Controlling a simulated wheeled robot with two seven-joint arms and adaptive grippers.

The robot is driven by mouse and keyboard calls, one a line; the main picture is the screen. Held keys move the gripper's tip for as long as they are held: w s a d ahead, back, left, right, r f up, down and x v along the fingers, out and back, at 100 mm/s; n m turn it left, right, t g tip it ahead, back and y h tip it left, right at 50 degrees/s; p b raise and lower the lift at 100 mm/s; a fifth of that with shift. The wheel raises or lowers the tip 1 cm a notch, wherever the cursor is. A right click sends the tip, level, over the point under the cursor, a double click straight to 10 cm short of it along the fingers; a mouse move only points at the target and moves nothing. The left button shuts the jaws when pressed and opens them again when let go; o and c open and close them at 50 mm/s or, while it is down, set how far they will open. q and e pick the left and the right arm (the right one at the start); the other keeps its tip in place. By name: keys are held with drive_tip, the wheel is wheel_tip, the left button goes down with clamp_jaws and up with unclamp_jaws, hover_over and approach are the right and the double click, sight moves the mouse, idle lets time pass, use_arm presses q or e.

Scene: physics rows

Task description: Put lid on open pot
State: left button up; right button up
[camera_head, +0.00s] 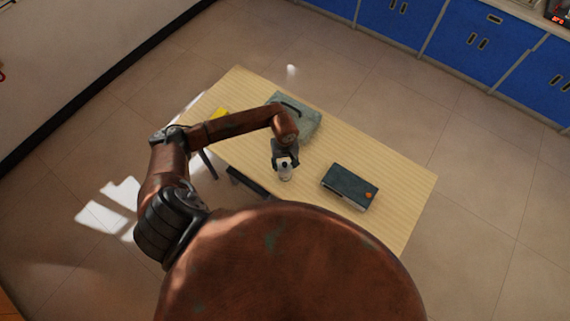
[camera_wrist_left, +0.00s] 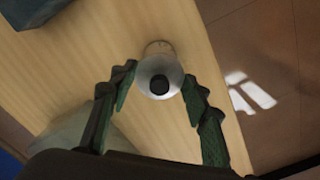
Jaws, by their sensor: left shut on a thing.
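My left gripper (camera_head: 284,160) is shut on a small pale round piece (camera_head: 285,172) over the near middle of the table. In the left wrist view this piece, which looks like the lid (camera_wrist_left: 159,92), is a silvery-white disc with a black knob, between the fingertips of the gripper (camera_wrist_left: 158,82). A pale upright-looking body (camera_wrist_left: 158,47) shows just beyond it, possibly the pot. I cannot tell whether the two touch or are one piece. No separate open pot can be made out. My right gripper is not in view.
The wooden table (camera_head: 390,185) also bears a grey-green case (camera_head: 305,118) behind the gripper, a dark teal box (camera_head: 348,184) to its right and a yellow item (camera_head: 220,114) at the left. A dark flat item (camera_head: 247,182) lies at the near edge. The right end is clear.

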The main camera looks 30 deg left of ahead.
use_arm(q)
drive_tip(key=shift+b, duration=0.35)
idle(0.3)
idle(0.4)
drive_tip(key=o, duration=1.2)
drive_tip(key=o, duration=0.5)
drive_tip(key=shift+c, duration=0.2)
drive_tip(key=shift+r+p, duration=1.5)
drive_tip(key=shift+r, duration=2)
